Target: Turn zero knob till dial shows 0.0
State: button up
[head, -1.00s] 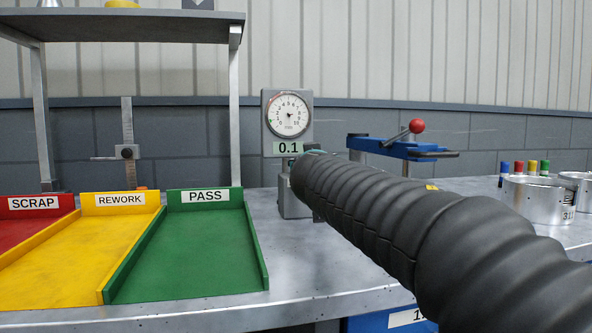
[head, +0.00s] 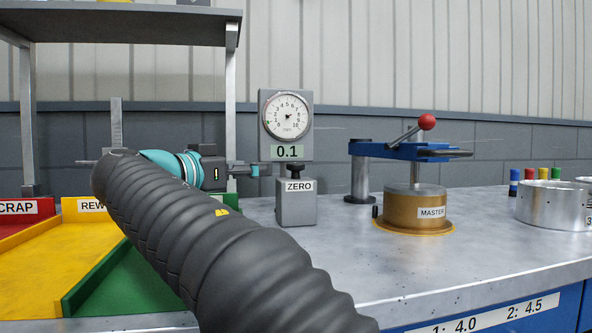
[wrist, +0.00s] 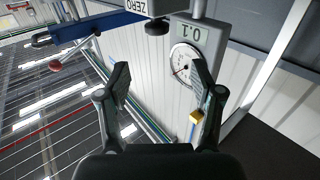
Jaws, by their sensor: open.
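The dial gauge (head: 287,116) stands on a grey post on the bench. Its green display (head: 287,152) reads 0.1. The grey ZERO box (head: 297,208) sits below it, with a dark zero knob (head: 294,171) on top. In the wrist view the gauge (wrist: 186,62) appears upside down, and the knob (wrist: 157,27) shows beyond the fingers near the top. My gripper (head: 257,170) points right from the left of the knob, apart from it in the picture. In the wrist view my gripper (wrist: 161,68) has its fingers spread with nothing between them.
A brass MASTER cylinder (head: 405,213) stands right of the ZERO box. A blue fixture (head: 408,150) with a red ball lever is above it. Yellow (head: 60,254) and green (head: 120,285) trays lie at left, partly behind my arm. The bench between box and front edge is clear.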

aim_at(290, 165)
jog(key=p+x, duration=0.1)
jog(key=x, duration=1.3)
jog(key=shift+s+d, duration=0.15)
jog(key=shift+s, duration=0.05)
jog(key=shift+f, duration=0.15)
jog(key=c, duration=1.1)
